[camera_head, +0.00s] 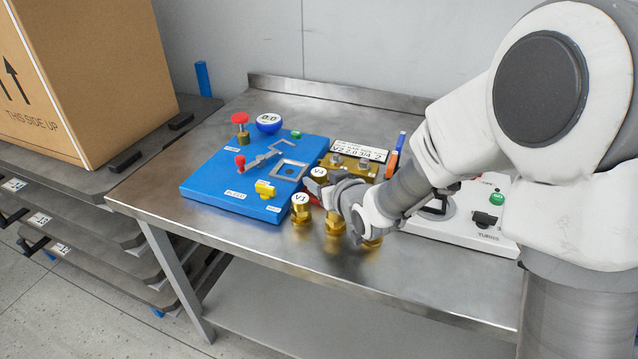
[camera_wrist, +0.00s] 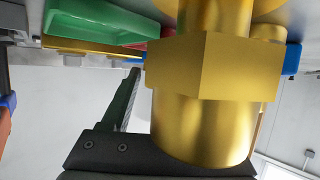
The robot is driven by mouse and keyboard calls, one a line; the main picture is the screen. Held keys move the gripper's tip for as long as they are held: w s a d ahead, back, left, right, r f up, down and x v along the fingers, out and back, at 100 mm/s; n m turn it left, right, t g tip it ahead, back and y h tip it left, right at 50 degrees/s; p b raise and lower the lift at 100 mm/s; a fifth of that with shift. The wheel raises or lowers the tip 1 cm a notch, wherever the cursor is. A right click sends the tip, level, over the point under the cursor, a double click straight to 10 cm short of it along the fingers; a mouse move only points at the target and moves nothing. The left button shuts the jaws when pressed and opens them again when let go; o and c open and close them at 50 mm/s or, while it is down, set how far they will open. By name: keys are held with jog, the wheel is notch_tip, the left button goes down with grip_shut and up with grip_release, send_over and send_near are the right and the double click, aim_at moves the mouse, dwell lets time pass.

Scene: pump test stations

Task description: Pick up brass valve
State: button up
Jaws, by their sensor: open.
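Several brass valves stand on the metal table in front of the blue station. One labelled V1 (camera_head: 301,211) is at the left, one labelled V4 (camera_head: 318,178) is behind it, and another brass valve (camera_head: 335,223) stands to the right, partly under my gripper. My gripper (camera_head: 332,189) is open and low among these valves. In the wrist view a brass valve (camera_wrist: 205,105) with a hexagonal middle fills the centre, very close. One dark finger shows to its left; the other finger is hidden. I cannot tell which valve this is, or whether a finger touches it.
The blue station (camera_head: 215,180) has a red knob and a yellow block. A labelled holder (camera_head: 352,160) with brass parts stands behind my gripper. A white panel (camera_head: 490,225) with a green button lies right. A cardboard box (camera_head: 95,75) stands left. The front table edge is clear.

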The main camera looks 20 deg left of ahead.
grip_shut()
jog(key=shift+r, duration=0.15)
dwell(0.4)
